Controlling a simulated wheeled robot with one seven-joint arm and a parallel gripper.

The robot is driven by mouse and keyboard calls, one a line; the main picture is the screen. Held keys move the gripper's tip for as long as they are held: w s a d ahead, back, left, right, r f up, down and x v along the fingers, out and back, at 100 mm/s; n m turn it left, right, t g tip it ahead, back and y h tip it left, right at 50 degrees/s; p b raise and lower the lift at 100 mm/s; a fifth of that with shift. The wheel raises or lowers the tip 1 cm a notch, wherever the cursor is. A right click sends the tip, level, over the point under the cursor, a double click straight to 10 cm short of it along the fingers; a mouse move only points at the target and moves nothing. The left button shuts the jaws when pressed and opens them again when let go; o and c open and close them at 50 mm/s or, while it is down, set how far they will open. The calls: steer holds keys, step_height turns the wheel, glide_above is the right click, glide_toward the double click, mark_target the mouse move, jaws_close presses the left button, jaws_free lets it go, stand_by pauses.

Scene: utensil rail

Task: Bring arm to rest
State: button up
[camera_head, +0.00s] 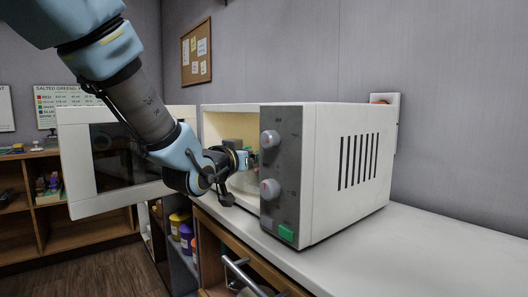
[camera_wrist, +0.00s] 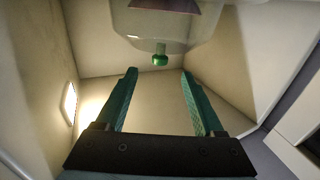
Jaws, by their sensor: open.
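My arm reaches down from the top left to the open front of a white microwave (camera_head: 345,165). My gripper (camera_head: 245,160) is at the microwave's opening, partly hidden behind the control panel. In the wrist view, my gripper (camera_wrist: 158,95) has its two green fingers apart with nothing between them. Beyond the fingers, a clear see-through vessel (camera_wrist: 165,30) with a green knob (camera_wrist: 160,57) shows inside the lit cavity. The fingers look apart from the knob. The vessel's full shape is cut off by the frame edge.
The microwave door (camera_head: 85,170) stands open to the left, behind my forearm. The microwave sits on a white counter (camera_head: 430,240). A wooden shelf (camera_head: 95,230) stands at the far left.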

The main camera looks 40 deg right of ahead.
steer(key=shift+s+a, duration=0.2)
steer(key=shift+a, duration=0.3)
